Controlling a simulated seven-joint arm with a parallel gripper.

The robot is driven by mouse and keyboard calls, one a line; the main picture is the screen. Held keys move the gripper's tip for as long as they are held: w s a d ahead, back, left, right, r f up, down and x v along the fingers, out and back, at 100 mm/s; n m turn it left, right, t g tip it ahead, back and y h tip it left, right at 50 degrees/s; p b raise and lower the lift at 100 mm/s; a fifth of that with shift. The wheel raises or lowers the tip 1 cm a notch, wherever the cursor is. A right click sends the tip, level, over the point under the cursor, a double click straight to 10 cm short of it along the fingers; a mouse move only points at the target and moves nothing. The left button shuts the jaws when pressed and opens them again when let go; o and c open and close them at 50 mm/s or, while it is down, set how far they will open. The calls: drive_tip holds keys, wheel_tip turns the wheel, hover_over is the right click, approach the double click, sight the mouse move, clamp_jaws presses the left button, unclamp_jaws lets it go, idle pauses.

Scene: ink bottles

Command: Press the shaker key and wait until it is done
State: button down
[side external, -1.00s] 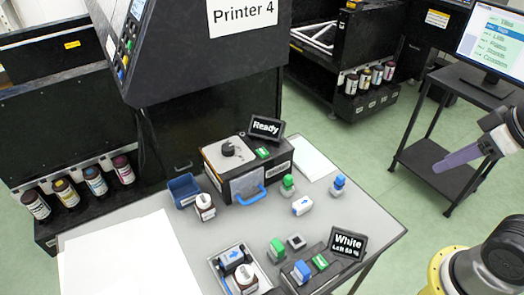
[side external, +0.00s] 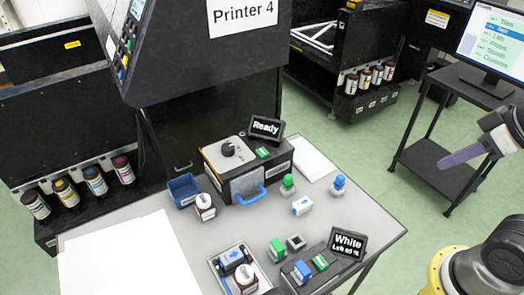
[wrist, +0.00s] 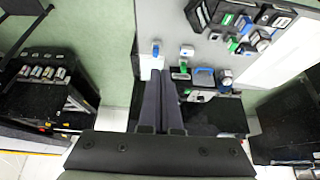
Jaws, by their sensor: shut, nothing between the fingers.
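The shaker (side external: 215,158) is a black box with a dark knob on top and a grey front door with a blue handle. Its green key (side external: 263,153) is on the top, in front of a tilted display (side external: 266,128) that reads "Ready". The door looks closed; what is inside is hidden. My gripper (side external: 442,164) is shut and empty, in the air to the right of the table, well away from the shaker. In the wrist view my gripper's long dark fingers (wrist: 161,74) lie together, and the shaker's blue handle (wrist: 203,71) shows to their right.
The grey table (side external: 215,235) also holds a white-capped bottle (side external: 205,207), a blue bin (side external: 183,190), stamp-like green and blue pieces, and a second display (side external: 347,244) reading "White Left 60 %". The large printer (side external: 200,55) stands behind. A monitor stand (side external: 440,160) is at right.

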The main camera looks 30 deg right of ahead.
idle(0.8)
drive_tip(key=w+a+r+m+t+y, duration=0.1)
drive_tip(key=w+a+r+t, duration=0.15)
drive_tip(key=w+r, duration=0.4)
drive_tip(key=w+a+r+m+t+y, duration=0.1)
drive_tip(key=w+a+r+t, duration=0.15)
drive_tip(key=w, duration=0.75)
drive_tip(key=w+a+r+m+t+y, duration=0.1)
drive_tip(key=w+a+r+t, duration=0.15)
drive_tip(key=w+r, duration=0.4)
drive_tip(key=w+a+f+m+g+h, duration=0.2)
drive_tip(key=w+f+m, duration=0.3)
drive_tip(key=w+f, duration=0.65)
drive_tip(key=w+a+f+g, duration=0.2)
drive_tip(key=a+f, duration=0.4)
drive_tip(key=f, duration=0.5)
drive_tip(key=shift+w+f, duration=0.35)
drive_tip(key=shift+f, duration=0.05)
drive_tip(key=shift+d+f, duration=0.1)
drive_tip(key=shift+f, duration=0.1)
